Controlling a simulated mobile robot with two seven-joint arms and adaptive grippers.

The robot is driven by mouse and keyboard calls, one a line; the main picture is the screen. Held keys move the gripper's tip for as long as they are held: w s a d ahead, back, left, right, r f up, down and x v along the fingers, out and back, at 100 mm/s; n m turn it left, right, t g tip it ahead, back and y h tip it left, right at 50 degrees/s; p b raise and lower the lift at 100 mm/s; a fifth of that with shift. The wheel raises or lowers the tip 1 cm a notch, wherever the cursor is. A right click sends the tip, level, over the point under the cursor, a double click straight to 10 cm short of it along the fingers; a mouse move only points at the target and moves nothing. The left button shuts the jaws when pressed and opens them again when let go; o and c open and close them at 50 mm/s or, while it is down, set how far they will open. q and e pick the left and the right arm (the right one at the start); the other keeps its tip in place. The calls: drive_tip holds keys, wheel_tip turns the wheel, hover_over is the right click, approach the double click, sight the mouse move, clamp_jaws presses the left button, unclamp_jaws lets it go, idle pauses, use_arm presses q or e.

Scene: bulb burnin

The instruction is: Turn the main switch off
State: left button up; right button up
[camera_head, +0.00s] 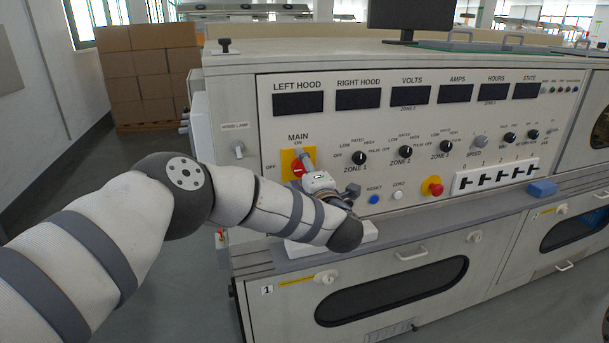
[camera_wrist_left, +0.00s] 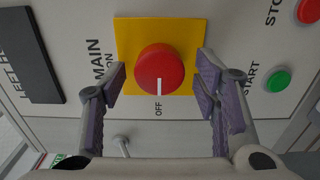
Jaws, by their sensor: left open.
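The main switch is a round red knob (camera_wrist_left: 160,68) on a yellow plate (camera_wrist_left: 128,30). In the wrist view its white mark points at the printed word OFF. In the head view the knob (camera_head: 298,168) is partly hidden by my left gripper (camera_head: 307,163). My left gripper is open in the wrist view (camera_wrist_left: 160,78), one purple-padded finger on each side of the knob. A gap shows between each finger and the knob, so it appears not to be touched. My right gripper is not in view.
The panel's zone knobs (camera_head: 359,158) and red emergency button (camera_head: 432,186) lie to the right. A green start button (camera_wrist_left: 279,81) shows in the wrist view. The hood lamp switch (camera_head: 238,150) is left. A ledge (camera_head: 460,213) runs below; boxes (camera_head: 150,75) stand behind.

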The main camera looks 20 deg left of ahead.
use_arm(q)
drive_tip(key=v, duration=1.1)
drive_tip(key=shift+s+d, duration=0.2)
drive_tip(key=shift+s, duration=0.05)
